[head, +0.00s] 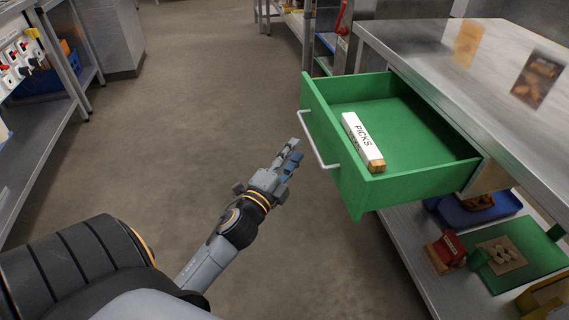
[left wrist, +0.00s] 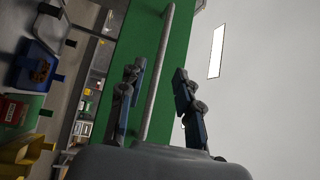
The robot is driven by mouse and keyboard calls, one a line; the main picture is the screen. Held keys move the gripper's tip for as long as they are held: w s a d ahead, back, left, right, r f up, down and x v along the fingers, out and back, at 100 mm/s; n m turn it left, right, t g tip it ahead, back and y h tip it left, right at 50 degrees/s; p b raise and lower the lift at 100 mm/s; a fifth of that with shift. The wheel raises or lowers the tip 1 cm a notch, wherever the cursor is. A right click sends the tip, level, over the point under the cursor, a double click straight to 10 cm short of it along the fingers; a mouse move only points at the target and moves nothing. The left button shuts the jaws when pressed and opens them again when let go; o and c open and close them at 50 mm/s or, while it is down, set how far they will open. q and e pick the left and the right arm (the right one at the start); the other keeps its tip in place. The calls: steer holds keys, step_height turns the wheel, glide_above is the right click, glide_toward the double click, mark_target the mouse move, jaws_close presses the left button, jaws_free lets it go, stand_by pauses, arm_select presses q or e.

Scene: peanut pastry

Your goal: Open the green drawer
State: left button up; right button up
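The green drawer (head: 350,183) is pulled well out from under the metal counter. A long white box marked "PICKS" (head: 357,137) lies inside it. The drawer's metal bar handle (head: 313,140) runs along its front. My left gripper (head: 291,152) is just in front of the handle, on its left side in the head view. In the left wrist view, the handle (left wrist: 160,75) appears between the two spread fingers (left wrist: 158,92), with a visible gap on each side. The green drawer front (left wrist: 172,50) shows behind it. My right gripper is not in view.
The metal counter (head: 480,75) is at the right. Below it, a shelf holds a green tray (head: 530,250), a blue tray (head: 480,212) and a red box (head: 447,248). A metal shelving unit (head: 45,130) stands at the left. The floor (head: 200,110) between is clear.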

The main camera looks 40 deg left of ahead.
arm_select(q)
steer(key=shift+s+d+f, duration=0.15)
steer(key=shift+s, duration=0.9)
steer(key=shift+s+d+f, duration=0.1)
steer(key=shift+s, duration=0.9)
